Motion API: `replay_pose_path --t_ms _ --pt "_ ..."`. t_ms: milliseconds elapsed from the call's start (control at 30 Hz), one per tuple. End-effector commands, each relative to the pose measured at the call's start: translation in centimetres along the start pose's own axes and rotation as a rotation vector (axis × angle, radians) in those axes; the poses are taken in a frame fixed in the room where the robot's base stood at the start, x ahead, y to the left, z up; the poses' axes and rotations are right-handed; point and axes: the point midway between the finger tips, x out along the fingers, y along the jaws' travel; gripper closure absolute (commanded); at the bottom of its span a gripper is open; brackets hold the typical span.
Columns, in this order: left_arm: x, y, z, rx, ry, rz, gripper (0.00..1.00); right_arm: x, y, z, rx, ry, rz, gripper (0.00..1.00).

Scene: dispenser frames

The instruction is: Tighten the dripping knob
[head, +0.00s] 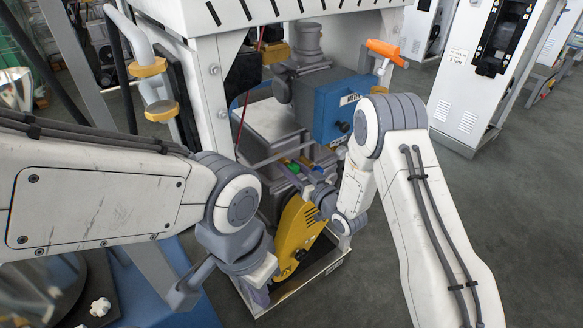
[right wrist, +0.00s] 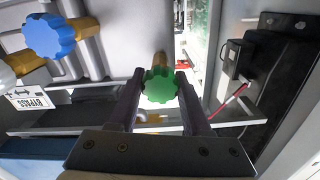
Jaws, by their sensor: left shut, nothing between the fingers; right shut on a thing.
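In the right wrist view a green scalloped knob (right wrist: 159,86) sits between the two fingers of my right gripper (right wrist: 160,100), which is shut on it. A blue scalloped knob (right wrist: 48,37) is at the upper left on a brass fitting, apart from the fingers. No drip can be made out on either knob. My left gripper (head: 258,292) is shut and empty, low in front of the frame near the yellow guard.
A yellow guard (head: 297,238) and a blue box (head: 340,108) are inside the white frame (head: 207,88). An orange handle (head: 384,48) stands at its right. A BYPASS label (right wrist: 28,99) is below the blue knob. Open floor (head: 515,215) lies to the right.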

Motion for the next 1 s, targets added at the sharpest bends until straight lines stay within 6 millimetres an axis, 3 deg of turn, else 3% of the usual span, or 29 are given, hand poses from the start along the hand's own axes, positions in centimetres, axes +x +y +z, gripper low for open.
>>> replay_pose_path --t_ms 267,1000 --pt "-0.3 0.0 0.0 0.000 0.000 0.000 1.00 -0.1 0.1 -0.1 0.150 0.000 0.000 1.00" --pt "-1.7 0.1 -0.1 0.000 0.000 0.000 1.00 -0.1 0.3 0.1 0.808 0.000 0.002 1.00"
